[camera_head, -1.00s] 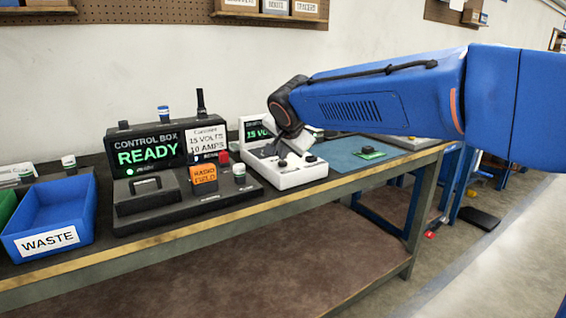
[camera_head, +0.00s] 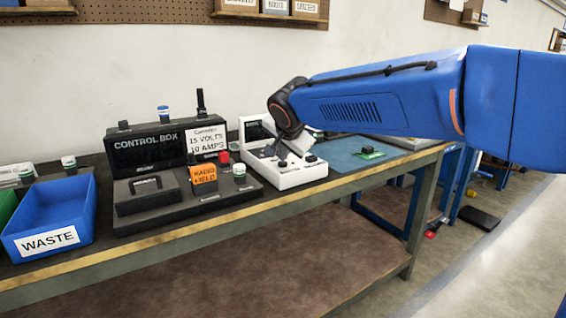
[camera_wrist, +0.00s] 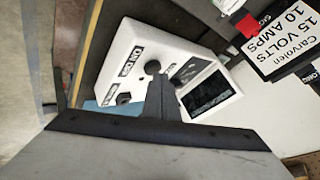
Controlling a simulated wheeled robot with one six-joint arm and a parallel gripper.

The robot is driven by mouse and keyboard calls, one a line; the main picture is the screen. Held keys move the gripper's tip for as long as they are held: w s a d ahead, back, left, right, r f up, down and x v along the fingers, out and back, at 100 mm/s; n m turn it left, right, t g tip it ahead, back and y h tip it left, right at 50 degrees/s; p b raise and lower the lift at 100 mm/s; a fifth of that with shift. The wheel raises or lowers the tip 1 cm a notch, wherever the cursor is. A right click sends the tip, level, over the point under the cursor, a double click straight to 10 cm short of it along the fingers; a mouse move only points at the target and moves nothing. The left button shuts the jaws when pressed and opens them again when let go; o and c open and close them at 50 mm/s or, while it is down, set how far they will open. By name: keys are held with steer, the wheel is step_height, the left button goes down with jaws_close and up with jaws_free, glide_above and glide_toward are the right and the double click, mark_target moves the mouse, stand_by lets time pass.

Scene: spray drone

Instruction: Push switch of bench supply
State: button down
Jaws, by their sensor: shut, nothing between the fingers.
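The bench supply (camera_head: 303,180) is a white box on the bench with a sloped front, black knobs and a raised display that is dark. In the wrist view it lies beyond my fingers, with its white panel (camera_wrist: 122,62), a black knob (camera_wrist: 151,67), another knob (camera_wrist: 123,98) and the dark display (camera_wrist: 208,96). My gripper (camera_head: 283,158) is shut and empty, pointing down at the supply's panel. Its fingers (camera_wrist: 159,92) hide part of the panel, so I cannot tell what they touch; the switch is not clearly visible.
Left of the supply stands the black control box (camera_head: 145,148), its screen dark, with a sign (camera_head: 206,140) giving 15 volts and 10 amps. A blue mat (camera_head: 345,157) lies right.

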mark_target(283, 164)
steer(key=shift+r, duration=0.55)
steer(key=shift+r, duration=3)
steer(key=s+d+f+n+g+h, duration=0.1)
steer(key=s+d+f+n, duration=0.1)
steer(key=s+d+f, duration=0.55)
steer(key=s+d+f+n+g+h, duration=0.1)
steer(key=s+d+f, duration=0.1)
steer(key=s+d, duration=1)
steer(key=s+d+f+n+g, duration=0.1)
steer(key=s+d+f+n, duration=0.1)
steer(key=s+d+f, duration=0.4)
steer(key=s+d+f+n+g, duration=0.1)
steer(key=s+d+f+n, duration=0.1)
steer(key=s+d+f, duration=0.4)
steer(key=s+f, duration=0.4)
steer(key=s, duration=0.3)
steer(key=shift+d+f, duration=0.2)
steer(key=shift+d, duration=0.2)
